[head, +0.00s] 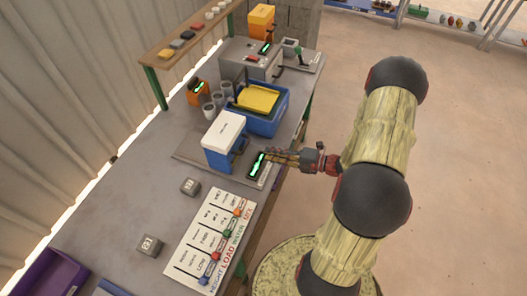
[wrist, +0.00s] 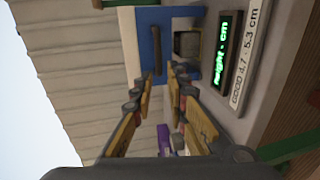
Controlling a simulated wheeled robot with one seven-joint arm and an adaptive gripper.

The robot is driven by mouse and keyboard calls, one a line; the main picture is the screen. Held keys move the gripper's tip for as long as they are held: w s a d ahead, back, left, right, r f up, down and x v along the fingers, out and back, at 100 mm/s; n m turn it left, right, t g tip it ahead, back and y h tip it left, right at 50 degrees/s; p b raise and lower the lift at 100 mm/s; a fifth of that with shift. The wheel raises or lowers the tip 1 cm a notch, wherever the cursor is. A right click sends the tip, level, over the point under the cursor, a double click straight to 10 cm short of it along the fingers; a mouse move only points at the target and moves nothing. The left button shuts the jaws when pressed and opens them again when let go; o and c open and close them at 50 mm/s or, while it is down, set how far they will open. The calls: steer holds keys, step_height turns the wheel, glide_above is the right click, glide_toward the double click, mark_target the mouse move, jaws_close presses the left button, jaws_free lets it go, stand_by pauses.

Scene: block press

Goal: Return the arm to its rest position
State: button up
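My arm reaches in from the right in the head view, over the table's right edge. My gripper (head: 272,156) is beside the blue-and-white press (head: 224,131), above the small display (head: 257,164). In the wrist view, my gripper (wrist: 157,88) has its two yellow-padded fingers apart with nothing visible between them. Ahead of the fingers are the blue front of the press (wrist: 153,45) and a dark grey block-like piece (wrist: 187,44). The display (wrist: 222,48) reads "Height: cm", beside a label "GOOD 4.7 - 5.3 cm".
Two grey blocks (head: 190,186) (head: 149,245) lie on the table near a white board with coloured sliders (head: 203,232). A blue bin with a yellow tray (head: 282,109), grey cups (head: 209,111) and a grey machine (head: 250,60) stand farther back. Open floor (head: 460,150) lies right.

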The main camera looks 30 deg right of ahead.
steer(key=shift+s+d+r, duration=0.1)
steer(key=shift+s+d, duration=0.05)
steer(key=shift+s, duration=0.1)
stand_by(0.4)
